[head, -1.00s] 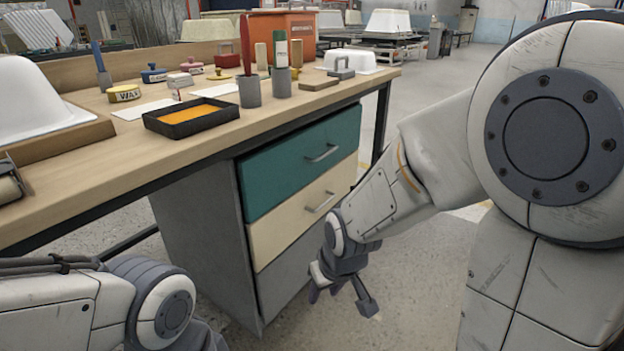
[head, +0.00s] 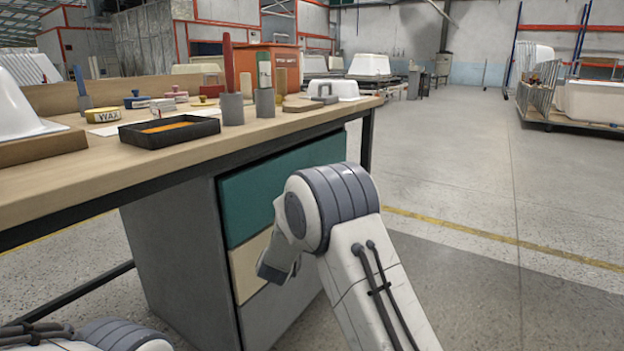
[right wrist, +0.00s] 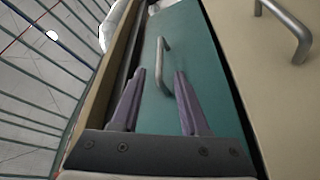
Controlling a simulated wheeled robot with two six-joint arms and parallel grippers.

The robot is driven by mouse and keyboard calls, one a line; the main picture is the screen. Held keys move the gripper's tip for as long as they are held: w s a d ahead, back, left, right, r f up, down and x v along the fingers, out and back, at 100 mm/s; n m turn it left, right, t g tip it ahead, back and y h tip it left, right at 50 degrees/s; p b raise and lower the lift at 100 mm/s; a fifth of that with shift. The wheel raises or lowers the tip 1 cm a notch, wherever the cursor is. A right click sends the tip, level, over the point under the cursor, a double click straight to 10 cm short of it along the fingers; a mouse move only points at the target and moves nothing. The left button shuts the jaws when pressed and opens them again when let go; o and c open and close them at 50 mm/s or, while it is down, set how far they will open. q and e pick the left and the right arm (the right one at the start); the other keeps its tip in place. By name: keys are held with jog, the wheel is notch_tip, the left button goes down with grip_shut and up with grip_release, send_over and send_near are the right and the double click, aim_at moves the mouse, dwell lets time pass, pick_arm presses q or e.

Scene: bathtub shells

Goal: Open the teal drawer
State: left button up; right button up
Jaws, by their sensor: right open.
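The teal drawer (head: 245,205) is the top drawer of a grey cabinet under the workbench. Its front looks flush, and my right arm covers much of it in the head view. In the right wrist view the teal front (right wrist: 195,50) fills the middle, with its grey bar handle (right wrist: 163,62). My right gripper (right wrist: 159,74) is open and faces the front. The handle shows between its fingertips; I cannot tell whether they touch it. My left gripper is out of view.
A cream drawer (head: 246,266) with its own handle (right wrist: 290,28) lies below the teal one. The workbench (head: 190,165) overhangs the cabinet and carries a black tray (head: 150,141) and several tools. The floor to the right (head: 480,210) is clear.

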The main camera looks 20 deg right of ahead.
jog(key=b+x, duration=0.3)
jog(key=x, duration=0.5)
jog(key=shift+w+d+f+b, duration=0.1)
jog(key=shift+w+d+b, duration=0.1)
jog(key=shift+b, duration=0.2)
jog(key=shift+w+d+r, duration=0.3)
jog(key=shift+w+d, duration=0.05)
jog(key=shift+w, duration=0.25)
jog(key=shift+c, duration=0.3)
grip_shut()
jog(key=shift+a, duration=0.1)
